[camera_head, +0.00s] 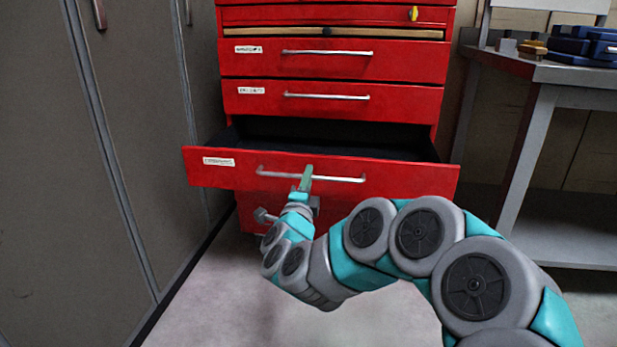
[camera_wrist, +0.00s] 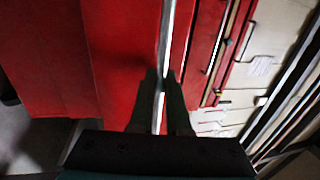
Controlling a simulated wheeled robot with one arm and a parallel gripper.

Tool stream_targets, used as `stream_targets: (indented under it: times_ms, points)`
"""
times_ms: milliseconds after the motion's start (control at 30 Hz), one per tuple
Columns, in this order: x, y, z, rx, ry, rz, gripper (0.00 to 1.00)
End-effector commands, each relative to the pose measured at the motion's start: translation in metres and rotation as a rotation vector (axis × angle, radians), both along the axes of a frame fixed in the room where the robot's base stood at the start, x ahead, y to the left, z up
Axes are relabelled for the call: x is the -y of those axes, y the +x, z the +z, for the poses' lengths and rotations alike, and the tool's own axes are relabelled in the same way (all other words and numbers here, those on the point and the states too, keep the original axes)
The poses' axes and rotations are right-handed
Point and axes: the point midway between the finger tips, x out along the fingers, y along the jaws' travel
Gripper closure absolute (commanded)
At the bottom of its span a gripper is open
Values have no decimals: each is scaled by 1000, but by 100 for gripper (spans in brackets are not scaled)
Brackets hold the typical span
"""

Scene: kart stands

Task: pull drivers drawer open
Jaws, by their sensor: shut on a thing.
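A red tool cabinet stands ahead, and one of its lower drawers (camera_head: 400,178) is pulled part way out, showing a dark interior (camera_head: 340,140). The drawer front carries a white label (camera_head: 219,162) whose text is too small to read. A silver bar handle (camera_head: 340,179) runs across the front. My gripper (camera_head: 306,176) is shut on the handle left of its middle. In the wrist view the handle (camera_wrist: 168,45) passes between the two fingers (camera_wrist: 160,95). Part of the lowest drawer is hidden behind my arm.
Closed red drawers with bar handles (camera_head: 328,97) sit above the open one. Grey lockers (camera_head: 70,190) stand close on the left. A workbench (camera_head: 560,72) with blue cases (camera_head: 580,48) stands at the right. Pale floor (camera_head: 215,285) is clear in front.

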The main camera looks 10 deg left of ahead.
Motion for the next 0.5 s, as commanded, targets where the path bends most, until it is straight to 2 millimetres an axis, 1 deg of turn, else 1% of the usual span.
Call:
stream_targets:
  times_ms: [100, 133, 233, 500]
  points:
    - [-1, 0, -2, -3, -1, 2, 100]
    - [-1, 0, -2, -3, -1, 1, 84]
    - [-1, 0, -1, -3, 0, 1, 73]
    - [0, 0, -1, -1, 0, 0, 73]
